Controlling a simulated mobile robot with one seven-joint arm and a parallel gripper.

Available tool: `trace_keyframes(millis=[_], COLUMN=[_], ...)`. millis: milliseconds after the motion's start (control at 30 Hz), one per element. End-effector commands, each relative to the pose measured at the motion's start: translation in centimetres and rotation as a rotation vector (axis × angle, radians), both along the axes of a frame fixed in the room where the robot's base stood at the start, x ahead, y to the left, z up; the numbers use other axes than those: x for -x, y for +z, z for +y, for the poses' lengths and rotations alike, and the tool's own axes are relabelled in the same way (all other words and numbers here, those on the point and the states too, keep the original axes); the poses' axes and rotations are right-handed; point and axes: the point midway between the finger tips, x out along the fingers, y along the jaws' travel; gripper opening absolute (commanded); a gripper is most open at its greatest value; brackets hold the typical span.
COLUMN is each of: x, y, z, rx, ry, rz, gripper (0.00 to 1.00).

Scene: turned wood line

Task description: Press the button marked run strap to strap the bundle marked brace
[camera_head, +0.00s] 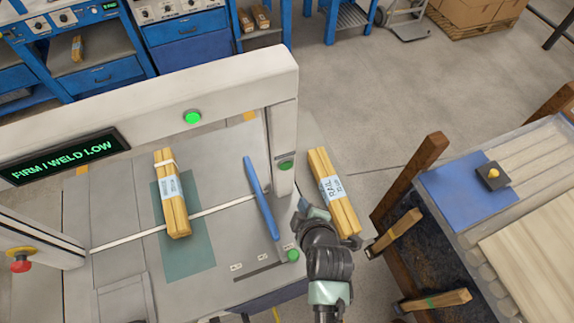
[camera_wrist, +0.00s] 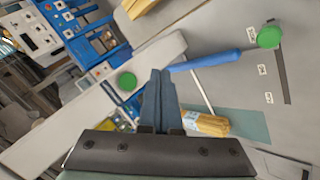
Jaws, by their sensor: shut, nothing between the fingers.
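A wood bundle (camera_head: 177,215) lies on the green mat of the strapping machine, under the arch; its label is too small to read. A pale band crosses its upper end. It also shows in the wrist view (camera_wrist: 208,125). A green button (camera_head: 293,255) sits at the deck's right front corner, by a slot with small tags; the wrist view shows it too (camera_wrist: 268,37). Another green round light or button (camera_head: 193,117) is on the arch beam and a darker green one (camera_head: 286,165) on its post. My gripper (camera_head: 304,207) is shut and empty, above the deck's right edge.
A bundle marked RAIL (camera_head: 325,178) lies close by my gripper's right. A blue bar (camera_head: 262,197) stands between mat and gripper. A display (camera_head: 62,157) reads FIRM, WELD LOW. A red stop knob (camera_head: 20,263) is at left.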

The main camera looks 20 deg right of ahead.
Motion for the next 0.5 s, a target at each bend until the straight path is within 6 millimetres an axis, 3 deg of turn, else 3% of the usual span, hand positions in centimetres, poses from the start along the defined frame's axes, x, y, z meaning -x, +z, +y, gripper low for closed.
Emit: trace_keyframes(millis=[300, 500], x=[-4.7, -6.6], y=[-0.1, -0.1], z=[0.1, 0.2], rx=[0.002, 0.002], ry=[0.000, 0.000], rz=[-0.003, -0.001], gripper=[0.00, 0.00])
